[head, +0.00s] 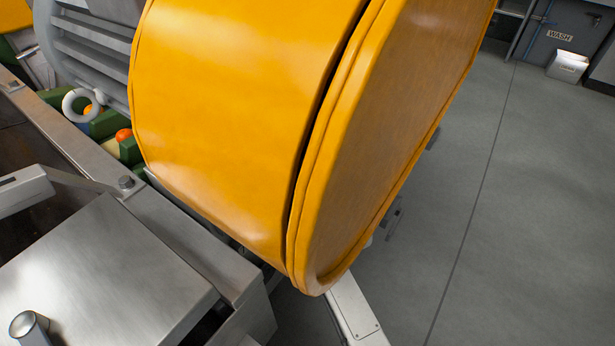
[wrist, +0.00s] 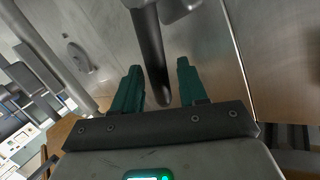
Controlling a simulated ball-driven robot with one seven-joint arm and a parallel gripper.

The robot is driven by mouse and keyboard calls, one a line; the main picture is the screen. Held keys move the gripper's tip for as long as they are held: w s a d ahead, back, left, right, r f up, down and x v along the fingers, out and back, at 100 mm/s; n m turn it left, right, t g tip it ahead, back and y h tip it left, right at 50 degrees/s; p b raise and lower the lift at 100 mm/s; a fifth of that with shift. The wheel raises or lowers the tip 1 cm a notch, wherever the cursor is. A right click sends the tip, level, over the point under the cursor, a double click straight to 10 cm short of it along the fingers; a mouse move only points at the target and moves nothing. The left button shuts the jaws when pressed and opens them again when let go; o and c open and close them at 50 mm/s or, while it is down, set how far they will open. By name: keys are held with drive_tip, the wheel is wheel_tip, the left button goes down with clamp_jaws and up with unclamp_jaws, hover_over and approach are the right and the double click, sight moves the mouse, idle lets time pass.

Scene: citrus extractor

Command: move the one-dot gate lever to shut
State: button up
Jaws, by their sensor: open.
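In the wrist view my gripper (wrist: 160,66) is open, with its two teal fingers apart and pointing toward a metal panel. A dark, round-ended lever handle (wrist: 155,60) comes down from the top and shows between the fingers, with a gap on each side. I cannot tell whether the handle lies at finger depth or beyond. No dot mark shows on it, so I cannot tell whether it is the one-dot gate lever. My gripper is not visible in the head view, where the middle is blocked, and no gate lever is identifiable there.
The metal panel (wrist: 205,45) fills much of the wrist view and carries an oval fitting (wrist: 77,57). In the head view a steel housing (head: 100,275) with a knob (head: 28,326) stands at the lower left.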

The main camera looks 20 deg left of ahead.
drive_tip(key=shift+s, duration=0.1)
drive_tip(key=p+v, duration=0.4)
drive_tip(key=v, duration=0.6)
drive_tip(key=shift+s+d, duration=0.2)
drive_tip(key=shift+d, duration=0.05)
drive_tip(key=shift+r, duration=0.1)
drive_tip(key=shift+c, duration=0.4)
